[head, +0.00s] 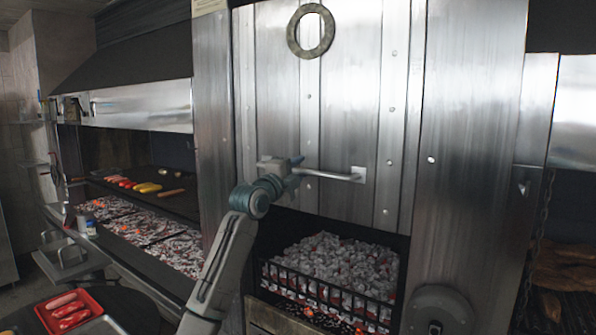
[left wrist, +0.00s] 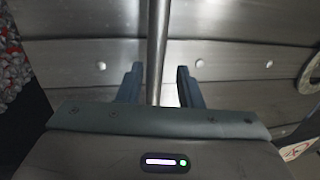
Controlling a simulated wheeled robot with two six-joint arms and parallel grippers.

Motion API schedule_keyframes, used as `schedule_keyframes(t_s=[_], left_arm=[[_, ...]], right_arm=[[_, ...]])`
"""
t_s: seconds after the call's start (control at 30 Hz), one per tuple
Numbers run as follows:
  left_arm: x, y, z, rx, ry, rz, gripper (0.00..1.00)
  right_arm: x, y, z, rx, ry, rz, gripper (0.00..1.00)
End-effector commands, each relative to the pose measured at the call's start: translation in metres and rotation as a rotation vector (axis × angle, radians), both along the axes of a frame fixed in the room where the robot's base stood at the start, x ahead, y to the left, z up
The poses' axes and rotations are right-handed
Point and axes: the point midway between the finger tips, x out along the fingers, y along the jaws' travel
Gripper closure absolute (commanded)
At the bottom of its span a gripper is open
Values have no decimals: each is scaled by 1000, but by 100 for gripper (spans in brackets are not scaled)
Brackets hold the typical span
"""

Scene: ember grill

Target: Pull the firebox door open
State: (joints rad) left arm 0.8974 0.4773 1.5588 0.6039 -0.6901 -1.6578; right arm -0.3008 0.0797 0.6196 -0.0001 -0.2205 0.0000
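The firebox door (head: 350,115) is a tall riveted steel panel in the middle of the head view. A horizontal bar handle (head: 335,176) is fixed low on it, and glowing coals show in the opening below the panel. My left gripper (head: 297,166) is at the left part of this handle. In the left wrist view, the handle bar (left wrist: 157,45) runs between the two fingers of the left gripper (left wrist: 158,82). The fingers are apart, with a gap visible on each side of the bar. My right gripper is not in view.
A coal basket (head: 325,290) with a black rail sits below the door. A metal ring (head: 311,31) is on the upper door. At left is a grill with coals (head: 150,238) and food above. A red tray (head: 68,313) of sausages is at lower left.

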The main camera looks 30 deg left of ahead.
Motion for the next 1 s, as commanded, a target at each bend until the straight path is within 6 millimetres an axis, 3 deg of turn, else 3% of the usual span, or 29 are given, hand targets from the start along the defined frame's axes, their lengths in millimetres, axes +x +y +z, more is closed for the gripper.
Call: schedule_keyframes(t_s=[0.23, 0.5, 0.7, 1.0], left_arm=[[-16, 2, -8, 3, 0, 1, 67], [-70, 6, -20, 6, -2, 3, 67], [-98, 8, -22, 4, -1, 2, 67], [-108, 8, -21, 0, -1, 0, 67]], right_arm=[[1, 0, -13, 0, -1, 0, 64], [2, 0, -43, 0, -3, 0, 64], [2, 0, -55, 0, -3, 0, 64], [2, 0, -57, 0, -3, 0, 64]])
